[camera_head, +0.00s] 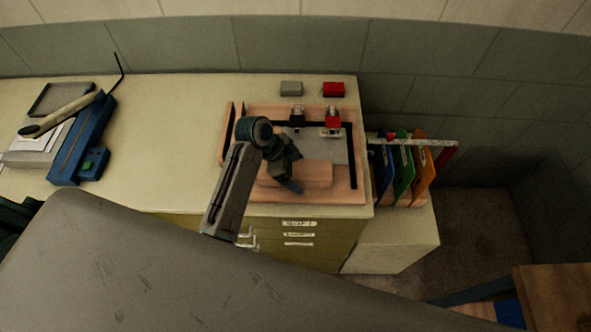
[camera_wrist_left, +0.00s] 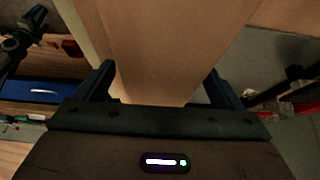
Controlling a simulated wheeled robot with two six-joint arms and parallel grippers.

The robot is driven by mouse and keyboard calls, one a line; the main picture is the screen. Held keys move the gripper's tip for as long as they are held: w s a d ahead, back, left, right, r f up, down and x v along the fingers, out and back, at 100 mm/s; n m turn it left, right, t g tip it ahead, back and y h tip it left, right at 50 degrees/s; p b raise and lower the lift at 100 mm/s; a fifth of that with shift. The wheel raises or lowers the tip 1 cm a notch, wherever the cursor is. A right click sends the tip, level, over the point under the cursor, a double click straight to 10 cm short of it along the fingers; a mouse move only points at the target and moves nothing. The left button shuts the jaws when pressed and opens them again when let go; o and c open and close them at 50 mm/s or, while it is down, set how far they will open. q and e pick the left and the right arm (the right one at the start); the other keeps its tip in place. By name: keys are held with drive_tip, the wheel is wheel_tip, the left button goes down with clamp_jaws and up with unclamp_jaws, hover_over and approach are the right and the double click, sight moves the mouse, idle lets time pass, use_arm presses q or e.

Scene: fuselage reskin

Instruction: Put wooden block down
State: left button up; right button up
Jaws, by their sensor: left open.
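The wooden block (camera_head: 312,174) is a pale, pinkish-brown bar. It lies at the front of a wooden-framed fixture (camera_head: 345,197) on the counter in the head view. My left gripper (camera_head: 290,180) comes down over the block's left part and hides some of it. In the left wrist view the block (camera_wrist_left: 165,35) fills the space between the fingers of my left gripper (camera_wrist_left: 160,78). The jaws stand apart, one finger on each side. Whether either finger touches the block is not clear. My right gripper is in neither view.
A grey block (camera_head: 291,88) and a red block (camera_head: 334,89) sit behind the fixture. A rack with coloured folders (camera_head: 403,165) stands to its right. A blue tool (camera_head: 85,140) lies at far left. The counter between (camera_head: 170,130) is clear.

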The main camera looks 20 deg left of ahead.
use_arm(q)
drive_tip(key=c, duration=1.4)
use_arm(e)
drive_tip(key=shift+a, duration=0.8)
use_arm(q)
drive_tip(key=shift+w+r, duration=0.1)
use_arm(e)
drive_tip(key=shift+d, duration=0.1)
